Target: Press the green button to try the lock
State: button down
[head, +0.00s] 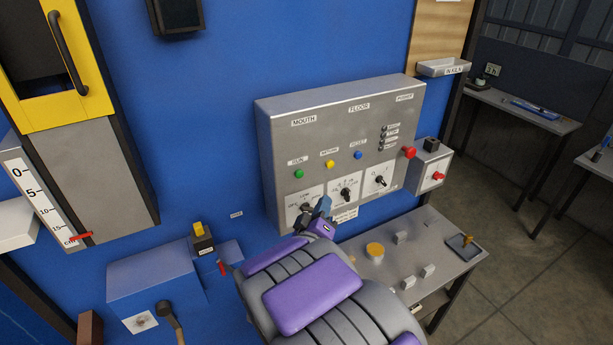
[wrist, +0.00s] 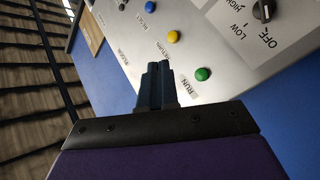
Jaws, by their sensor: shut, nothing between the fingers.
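The green button (head: 299,174) sits at the lower left of a grey control panel, under a label that reads RUN. It also shows in the wrist view (wrist: 203,74), to the right of my fingertips. My gripper (head: 325,203) is shut and empty, in front of the panel's lower part, below and right of the green button in the head view. In the wrist view its closed fingers (wrist: 155,70) point toward the panel near the yellow button (wrist: 173,37). The fingers appear apart from the green button.
A blue button (head: 359,155) and rotary knobs (head: 345,194) share the panel. A red knob (head: 409,152) juts from its right side. A grey table (head: 437,243) with an orange round piece (head: 375,250) and small blocks stands below. A blue box (head: 155,280) is at lower left.

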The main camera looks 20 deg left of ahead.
aim_at(299, 174)
jog(key=w+a+p, duration=0.3)
jog(key=w+a, duration=0.2)
jog(key=a, duration=0.2)
jog(key=shift+w+a, duration=0.2)
jog(key=shift+w, duration=0.15)
jog(key=shift+d, duration=0.25)
jog(key=shift+a+f, duration=0.1)
jog(key=shift+a, duration=0.2)
dwell(0.4)
jog(key=shift+d, duration=0.15)
jog(key=shift+w+a+p, duration=0.55)
jog(key=shift+a+p, duration=0.1)
jog(key=shift+p, duration=0.6)
dwell(1.5)
jog(key=shift+s+d, duration=0.65)
